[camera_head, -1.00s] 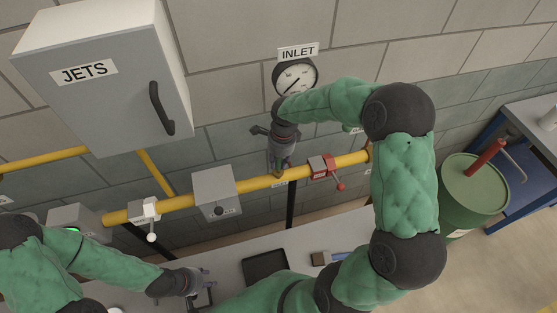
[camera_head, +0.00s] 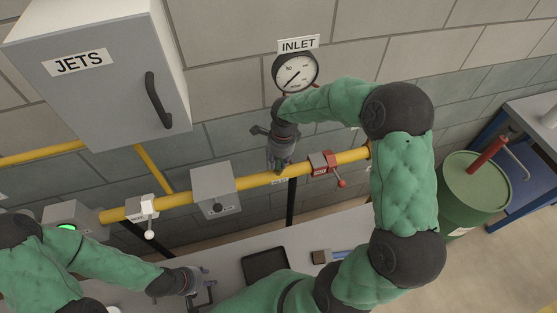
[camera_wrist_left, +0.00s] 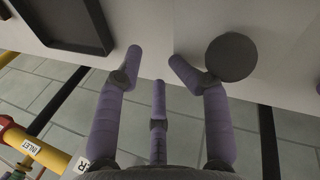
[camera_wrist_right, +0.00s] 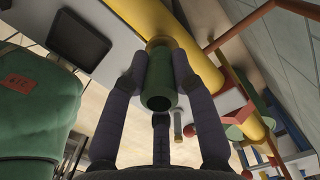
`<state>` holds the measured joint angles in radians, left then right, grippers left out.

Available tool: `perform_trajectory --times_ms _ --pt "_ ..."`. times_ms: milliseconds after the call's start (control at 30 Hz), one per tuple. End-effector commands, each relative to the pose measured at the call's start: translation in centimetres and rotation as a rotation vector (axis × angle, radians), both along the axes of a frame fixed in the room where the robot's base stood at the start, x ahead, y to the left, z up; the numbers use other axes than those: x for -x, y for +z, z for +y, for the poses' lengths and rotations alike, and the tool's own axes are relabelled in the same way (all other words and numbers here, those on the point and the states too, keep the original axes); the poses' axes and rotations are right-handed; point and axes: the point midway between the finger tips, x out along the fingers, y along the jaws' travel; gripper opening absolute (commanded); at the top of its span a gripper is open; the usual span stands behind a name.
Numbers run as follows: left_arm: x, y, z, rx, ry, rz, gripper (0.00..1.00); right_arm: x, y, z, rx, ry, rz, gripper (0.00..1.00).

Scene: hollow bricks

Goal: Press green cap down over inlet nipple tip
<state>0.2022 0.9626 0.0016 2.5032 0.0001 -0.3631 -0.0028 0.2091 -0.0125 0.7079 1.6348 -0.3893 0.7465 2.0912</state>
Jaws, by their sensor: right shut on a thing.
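The green cap (camera_wrist_right: 158,80) is held between the fingers of my right gripper (camera_wrist_right: 155,75), seen in the right wrist view. Its far end meets a brass-coloured ring or fitting (camera_wrist_right: 160,42) at the yellow pipe; I cannot tell how far the cap sits over the nipple tip. In the head view my right gripper (camera_head: 281,164) points down at the yellow pipe (camera_head: 255,182), below the INLET gauge (camera_head: 296,72), and its fingers mostly hide the cap and nipple. My left gripper (camera_head: 200,287) is open and empty over the table; its spread fingers (camera_wrist_left: 158,68) show in the left wrist view.
A red valve (camera_head: 323,164) sits on the pipe just right of my right gripper. A grey box (camera_head: 213,188) and white valve (camera_head: 145,209) are to the left. A dark tray (camera_head: 265,265) lies on the table. The JETS cabinet (camera_head: 110,105) hangs upper left.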

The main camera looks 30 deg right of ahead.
Motion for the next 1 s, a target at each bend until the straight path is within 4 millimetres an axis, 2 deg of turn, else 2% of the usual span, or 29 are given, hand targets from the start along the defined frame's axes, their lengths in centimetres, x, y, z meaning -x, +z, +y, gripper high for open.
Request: perform_trajectory --times_ms 267,300,400,767,1000 --pt "0.1 -0.7 0.0 0.0 0.0 0.002 0.4 0.0 -0.7 0.0 0.0 0.0 0.0 0.0" --pt "0.1 -0.7 0.0 0.001 0.0 0.003 0.4 0.0 -0.8 0.0 0.0 0.0 0.0 0.3" --pt "0.2 -0.7 0.0 0.001 0.001 0.004 0.4 0.0 -0.7 0.0 0.0 0.0 0.0 0.55" --pt "0.6 -0.8 -0.1 0.002 0.0 0.015 0.4 0.0 -0.5 0.0 0.0 0.0 -0.001 0.55" --pt "0.6 -0.7 -0.1 0.002 0.0 0.015 0.4 0.0 1.9 -0.3 0.001 -0.001 -0.003 0.55"
